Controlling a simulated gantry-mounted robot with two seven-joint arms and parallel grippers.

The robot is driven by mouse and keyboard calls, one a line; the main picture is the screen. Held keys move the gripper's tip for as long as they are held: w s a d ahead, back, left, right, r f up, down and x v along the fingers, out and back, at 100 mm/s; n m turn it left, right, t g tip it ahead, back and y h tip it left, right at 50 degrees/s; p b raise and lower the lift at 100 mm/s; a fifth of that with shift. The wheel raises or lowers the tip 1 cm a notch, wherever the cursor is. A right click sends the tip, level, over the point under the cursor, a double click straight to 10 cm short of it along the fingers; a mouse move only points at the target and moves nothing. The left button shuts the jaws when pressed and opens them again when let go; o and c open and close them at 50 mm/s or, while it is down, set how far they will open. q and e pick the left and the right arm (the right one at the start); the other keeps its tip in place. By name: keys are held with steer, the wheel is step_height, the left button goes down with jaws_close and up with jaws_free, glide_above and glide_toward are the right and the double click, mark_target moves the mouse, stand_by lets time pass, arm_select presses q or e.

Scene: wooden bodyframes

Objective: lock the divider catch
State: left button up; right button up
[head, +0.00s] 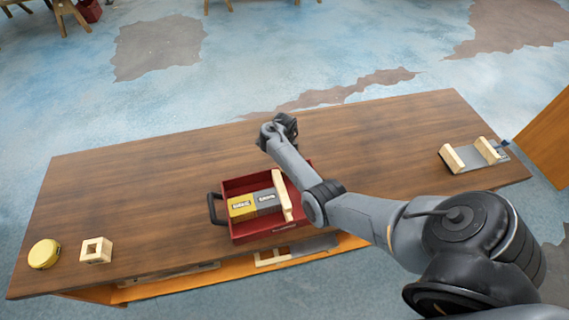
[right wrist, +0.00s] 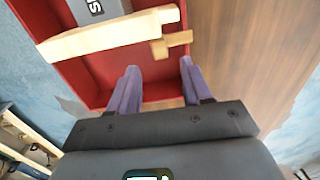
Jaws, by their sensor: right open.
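The red tray (head: 275,228) lies on the table with a pale wooden divider (head: 282,195) standing across it. The divider also shows in the right wrist view (right wrist: 105,37). A small wooden catch (right wrist: 178,43) sits at the divider, its bar pointing toward the tray's side wall. Whether it is locked I cannot tell. My right gripper (right wrist: 160,88) is open and empty, its two fingers over the tray's empty end compartment, with the catch just beyond the fingertips. My left gripper is out of view.
A yellow box (head: 241,207) and a grey box (head: 267,201) fill the tray's other compartment; a black handle (head: 213,209) is at its left. A yellow round item (head: 44,254), a wooden block (head: 96,250) and a grey fixture (head: 470,158) stand apart. The table's back left is clear.

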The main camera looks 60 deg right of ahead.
steer(key=shift+r+p, duration=0.6)
steer(key=shift+r, duration=1.45)
steer(key=s+a+f+n+g+p, duration=0.15)
steer(key=s+f, duration=0.25)
steer(key=s, duration=0.4)
steer(key=s+a+f+g+p, duration=0.15)
steer(key=s+f, duration=0.25)
steer(key=s, duration=0.4)
steer(key=s+a+r+n+h+p, duration=0.1)
steer(key=s+a+n+h+p, duration=0.15)
steer(key=s+a+n, duration=0.4)
steer(key=s+a+r+n+t+y+p, duration=0.1)
steer(key=a+r+n+t, duration=0.1)
steer(key=a+r+n, duration=0.5)
steer(key=a+r+n+t+y+p, duration=0.1)
steer(key=a+r+n, duration=0.35)
steer(key=a, duration=0.45)
steer(key=w+a+r+n+t, duration=0.3)
steer(key=a+r+n, duration=0.5)
steer(key=r, duration=0.4)
steer(key=shift+w+n+t+y, duration=0.15)
steer(key=shift+n+t+y, duration=0.15)
steer(key=shift+n+y, duration=0.05)
